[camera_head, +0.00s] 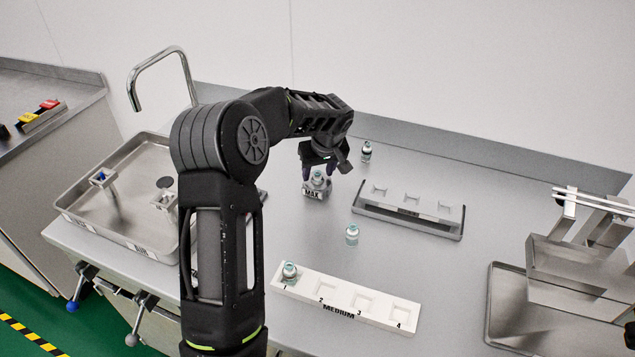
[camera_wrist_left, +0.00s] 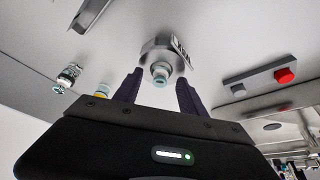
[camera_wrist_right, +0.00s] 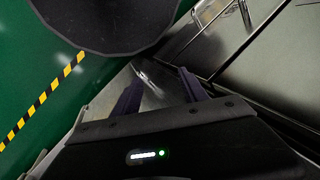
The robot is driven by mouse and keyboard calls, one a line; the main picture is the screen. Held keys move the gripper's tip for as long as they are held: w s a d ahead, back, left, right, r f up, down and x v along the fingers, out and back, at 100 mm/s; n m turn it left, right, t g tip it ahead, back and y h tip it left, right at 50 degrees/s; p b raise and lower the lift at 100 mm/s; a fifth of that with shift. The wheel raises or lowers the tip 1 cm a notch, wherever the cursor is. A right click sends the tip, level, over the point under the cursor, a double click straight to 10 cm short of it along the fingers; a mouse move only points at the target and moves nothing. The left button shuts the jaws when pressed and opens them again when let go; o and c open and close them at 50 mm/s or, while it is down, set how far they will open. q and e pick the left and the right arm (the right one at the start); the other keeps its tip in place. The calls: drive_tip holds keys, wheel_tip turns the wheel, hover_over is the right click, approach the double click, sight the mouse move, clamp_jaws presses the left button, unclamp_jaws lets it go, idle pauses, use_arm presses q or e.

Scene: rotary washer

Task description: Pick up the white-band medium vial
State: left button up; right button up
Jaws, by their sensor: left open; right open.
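A small vial (camera_head: 317,178) with a teal top stands in a grey block marked MAX (camera_head: 312,192). In the left wrist view this vial (camera_wrist_left: 160,72) sits beyond and between my left fingertips. My left gripper (camera_head: 319,170) is open around or just above it, and contact cannot be told. Other vials are one at the back (camera_head: 366,151) with a dark band, one on the bare table (camera_head: 352,236), and one in slot 1 (camera_head: 290,271) of the MEDIUM rack (camera_head: 325,306). Which vial has a white band is unclear. My right gripper (camera_wrist_right: 160,82) is open and empty.
A grey rack (camera_head: 405,214) with empty square recesses stands right of the MAX block. A metal tray (camera_head: 130,235) lies at left near a tap (camera_head: 160,56). A metal stand (camera_head: 575,265) is at right. A red button (camera_wrist_left: 285,75) shows in the left wrist view.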

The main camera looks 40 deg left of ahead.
use_arm(q)
drive_tip(key=shift+c, duration=0.5)
clamp_jaws()
drive_tip(key=shift+s, duration=0.1)
